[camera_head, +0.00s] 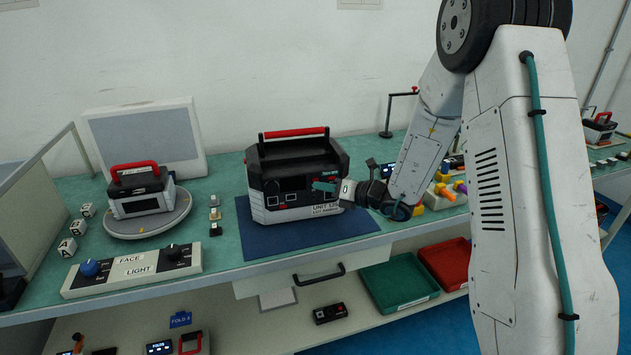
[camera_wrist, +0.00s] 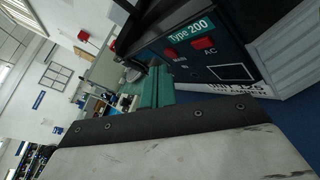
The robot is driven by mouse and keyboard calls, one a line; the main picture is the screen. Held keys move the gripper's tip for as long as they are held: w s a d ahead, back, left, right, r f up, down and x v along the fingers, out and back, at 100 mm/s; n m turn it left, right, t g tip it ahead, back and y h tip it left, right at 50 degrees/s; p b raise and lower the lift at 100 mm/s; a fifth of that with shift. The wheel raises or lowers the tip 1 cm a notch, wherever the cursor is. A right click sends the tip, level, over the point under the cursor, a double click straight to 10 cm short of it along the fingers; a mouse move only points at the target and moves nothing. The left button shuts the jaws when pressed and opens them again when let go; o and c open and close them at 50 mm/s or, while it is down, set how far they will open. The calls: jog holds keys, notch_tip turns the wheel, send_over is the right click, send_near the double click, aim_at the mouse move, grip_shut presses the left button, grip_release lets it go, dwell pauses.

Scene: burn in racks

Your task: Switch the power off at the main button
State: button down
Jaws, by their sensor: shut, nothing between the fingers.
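The black and white unit (camera_head: 295,180) with a red top handle stands upright on a blue mat (camera_head: 258,243). In the wrist view its front panel (camera_wrist: 228,72) carries a teal "Type 200" label, a red button marked what looks like "Main" (camera_wrist: 171,53) and a red button marked "AC" (camera_wrist: 204,43). My gripper (camera_head: 322,186) is at the right part of the unit's front. Its teal fingers (camera_wrist: 156,86) are shut and empty, with the tips close to the Main button. I cannot tell whether they touch the panel. The fingers and wrist partly cover the panel in the head view.
A smaller red-handled unit (camera_head: 140,193) sits on a round turntable (camera_head: 122,229) at left. A control box (camera_head: 134,270) with two knobs lies at the bench's front edge. Small cubes stand beside the mat. Green (camera_head: 399,290) and red (camera_head: 447,264) trays sit below the bench.

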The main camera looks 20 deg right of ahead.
jog(key=shift+s, duration=0.1)
jog(key=shift+s+a, duration=0.2)
jog(key=shift+s, duration=2.7)
jog(key=shift+s, duration=0.1)
jog(key=s, duration=0.7)
jog(key=shift+s+a, duration=0.25)
jog(key=shift+s, duration=0.1)
